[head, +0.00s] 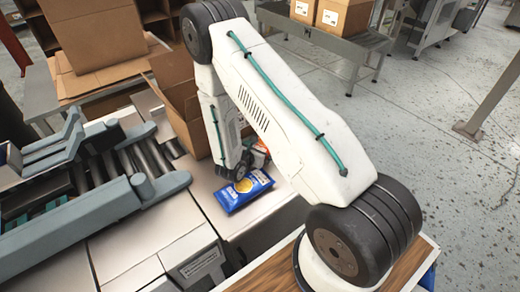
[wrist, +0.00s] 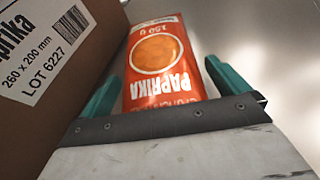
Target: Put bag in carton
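The orange paprika bag (wrist: 165,60) lies on the pale surface in the wrist view, its printed face towards the camera. In the head view only part of the bag (head: 259,152) shows, behind my arm's end. My gripper (wrist: 164,70) has its green fingers apart, one on each side of the bag; slim gaps seem to separate them from it. The open brown carton (head: 180,88) stands left of my gripper, partly hidden by my arm. Its labelled wall (wrist: 75,95) is close by in the wrist view.
A blue packet (head: 243,190) lies on the pale bench just in front of my gripper. A grey roller conveyor (head: 150,155) is at the left. Other cartons (head: 95,35) stand behind, and closed boxes (head: 343,14) sit on a table at the back.

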